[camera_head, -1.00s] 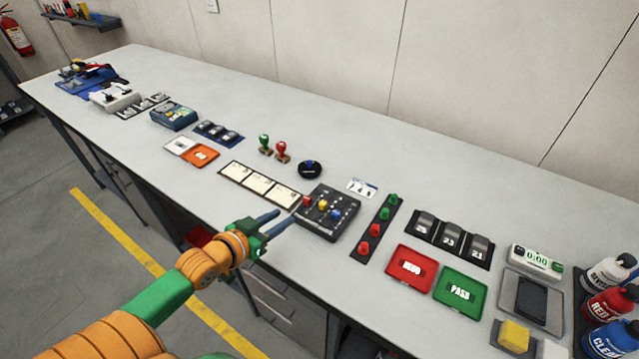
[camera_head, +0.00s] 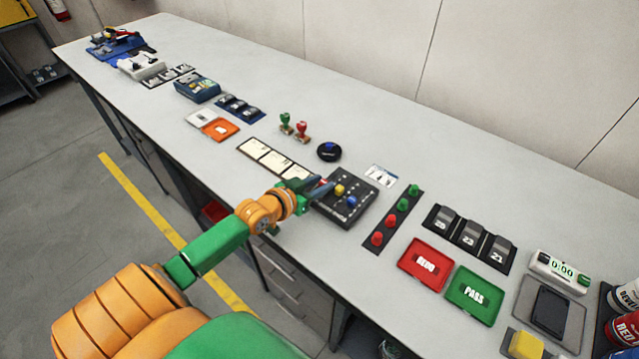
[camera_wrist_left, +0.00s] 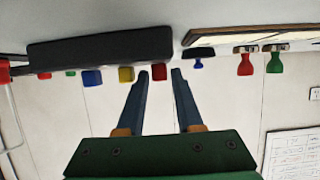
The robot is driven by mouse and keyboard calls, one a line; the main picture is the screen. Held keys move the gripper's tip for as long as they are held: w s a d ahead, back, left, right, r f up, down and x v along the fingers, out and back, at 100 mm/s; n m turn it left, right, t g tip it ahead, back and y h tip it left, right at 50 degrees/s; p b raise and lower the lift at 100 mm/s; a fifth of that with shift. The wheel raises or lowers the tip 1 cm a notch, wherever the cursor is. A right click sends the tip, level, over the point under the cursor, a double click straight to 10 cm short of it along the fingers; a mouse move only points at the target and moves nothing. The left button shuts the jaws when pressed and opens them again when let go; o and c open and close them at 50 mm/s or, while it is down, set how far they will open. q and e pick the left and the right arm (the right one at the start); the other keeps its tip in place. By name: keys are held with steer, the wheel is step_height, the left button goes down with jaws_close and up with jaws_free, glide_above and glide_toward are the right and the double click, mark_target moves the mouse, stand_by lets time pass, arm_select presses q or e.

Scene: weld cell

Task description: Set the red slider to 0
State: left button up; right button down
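The black slider box (camera_head: 358,182) lies on the bench with red, yellow (camera_head: 339,190) and blue (camera_head: 351,201) knobs. My left gripper (camera_head: 322,187) is at the box's left end, reaching in low from the front left and partly covering the red knob. In the left wrist view, which is upside down, the red slider knob (camera_wrist_left: 159,72) shows between the tips of my left gripper (camera_wrist_left: 160,73). The two fingers are apart, with a gap on each side of the knob. The scale marks cannot be read. My right gripper is not in view.
Paper cards (camera_head: 266,157) lie left of the box, and a black round stamp (camera_head: 329,151) stands behind it. A dark strip with red and green knobs (camera_head: 390,221) is to the right, then the red REDO tray (camera_head: 426,264).

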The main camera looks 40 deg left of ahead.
arm_select(q)
jaws_close()
stand_by(1.3)
